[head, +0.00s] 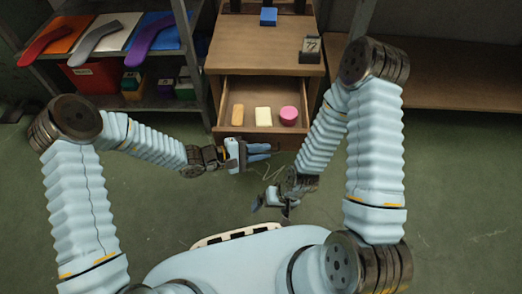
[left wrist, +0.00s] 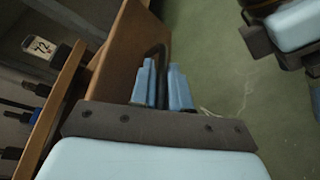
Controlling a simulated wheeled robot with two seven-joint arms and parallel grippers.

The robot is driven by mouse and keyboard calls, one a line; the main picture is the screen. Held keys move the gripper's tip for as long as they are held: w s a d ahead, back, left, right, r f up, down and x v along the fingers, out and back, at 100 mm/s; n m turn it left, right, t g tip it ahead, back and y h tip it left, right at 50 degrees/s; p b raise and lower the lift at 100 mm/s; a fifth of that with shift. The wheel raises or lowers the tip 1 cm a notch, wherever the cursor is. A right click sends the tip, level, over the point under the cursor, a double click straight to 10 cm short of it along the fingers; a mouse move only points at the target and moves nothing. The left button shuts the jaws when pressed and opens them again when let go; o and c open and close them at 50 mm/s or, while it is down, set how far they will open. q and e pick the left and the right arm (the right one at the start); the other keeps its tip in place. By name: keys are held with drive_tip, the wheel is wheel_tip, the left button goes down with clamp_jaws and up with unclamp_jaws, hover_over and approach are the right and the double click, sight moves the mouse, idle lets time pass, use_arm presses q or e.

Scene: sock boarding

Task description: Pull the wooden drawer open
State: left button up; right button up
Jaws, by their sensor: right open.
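The wooden drawer (head: 250,90) stands pulled out from the wooden cabinet (head: 262,48) in the head view, its inside open to view. An orange bar (head: 238,114), a cream block (head: 263,116) and a pink round piece (head: 288,115) lie in it. My left gripper (head: 262,152) is at the drawer's front. In the left wrist view its fingers (left wrist: 162,88) are close together around the dark handle (left wrist: 162,52) on the drawer front (left wrist: 125,55); the exact contact is hidden. My right gripper (head: 272,203) is open and empty, nearer my base.
A blue block (head: 268,16) and a dark stand with a number card (head: 310,48) are on the cabinet top. A shelf at the left holds red, grey and purple sock-shaped boards (head: 94,38). A wooden bench (head: 450,80) is at the right.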

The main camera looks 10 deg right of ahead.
use_arm(q)
drive_tip(key=shift+o, duration=0.2)
drive_tip(key=shift+a, duration=0.15)
drive_tip(key=w+p+v, duration=0.1)
drive_tip(key=v, duration=1.2)
drive_tip(key=shift+s+a, duration=0.35)
drive_tip(key=shift+s, duration=0.15)
drive_tip(key=s+a+f+m+y+p, duration=0.5)
drive_tip(key=s+a+y+p, duration=0.5)
drive_tip(key=s+y, duration=0.1)
drive_tip(key=shift+s+f, duration=0.4)
drive_tip(key=shift+s, duration=0.1)
drive_tip(key=shift+a, duration=0.1)
